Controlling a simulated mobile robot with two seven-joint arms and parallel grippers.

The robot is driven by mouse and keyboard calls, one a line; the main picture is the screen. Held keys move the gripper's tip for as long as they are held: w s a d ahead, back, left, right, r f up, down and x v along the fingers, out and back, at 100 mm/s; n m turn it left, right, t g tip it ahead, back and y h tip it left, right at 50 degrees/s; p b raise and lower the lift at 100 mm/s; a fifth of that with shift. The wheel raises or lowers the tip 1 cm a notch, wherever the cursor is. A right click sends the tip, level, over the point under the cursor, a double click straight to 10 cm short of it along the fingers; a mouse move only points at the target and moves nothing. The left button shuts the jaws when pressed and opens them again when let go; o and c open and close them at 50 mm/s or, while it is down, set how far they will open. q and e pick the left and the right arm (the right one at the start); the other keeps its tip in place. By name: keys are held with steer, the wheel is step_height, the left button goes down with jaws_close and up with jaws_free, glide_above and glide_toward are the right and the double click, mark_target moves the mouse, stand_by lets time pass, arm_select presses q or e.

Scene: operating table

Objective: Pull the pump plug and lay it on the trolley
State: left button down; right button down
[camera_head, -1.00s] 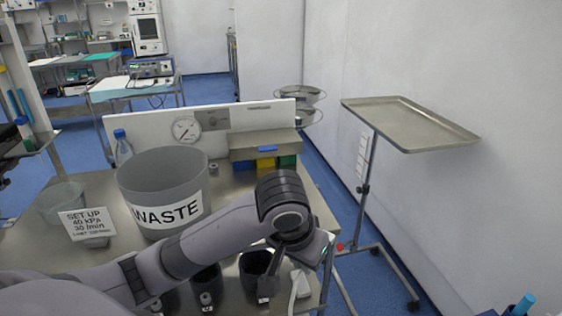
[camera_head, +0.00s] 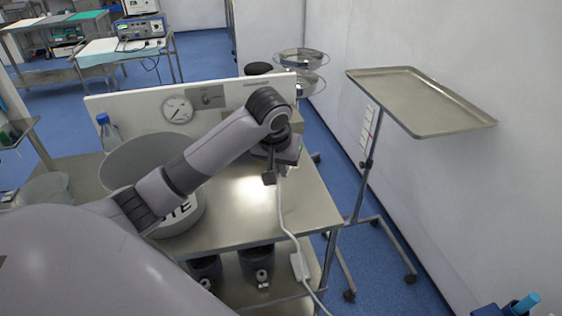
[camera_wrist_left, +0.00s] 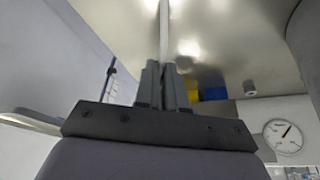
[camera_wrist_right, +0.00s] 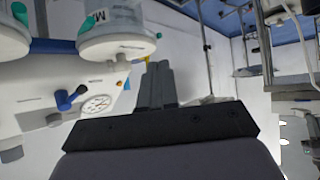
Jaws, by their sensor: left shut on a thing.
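My left gripper (camera_head: 272,177) is above the right part of the steel-topped trolley (camera_head: 245,215). It is shut on a white cable end; the plug itself is mostly hidden by the fingers. The white cable (camera_head: 281,215) hangs from the fingers, over the trolley's front edge, to a white block (camera_head: 300,266), and continues downward. I cannot tell whether the block is fixed. In the left wrist view the fingers (camera_wrist_left: 163,72) are together, with a pale strip of cable (camera_wrist_left: 164,30) beyond them. In the right wrist view my right gripper (camera_wrist_right: 155,80) is shut and empty.
A grey waste bin (camera_head: 150,155) stands left of my forearm, before a white panel with a gauge (camera_head: 178,109). Dark cups (camera_head: 257,265) hang below the front edge. A tray stand (camera_head: 425,100) is at the right. The trolley top's right part is clear.

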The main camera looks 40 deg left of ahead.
arm_select(q)
steer(key=shift+f, duration=4)
steer(key=c, duration=1.1)
jaws_free()
steer(key=shift+c, duration=0.2)
steer(key=v, duration=0.7)
steer(key=shift+s, duration=0.1)
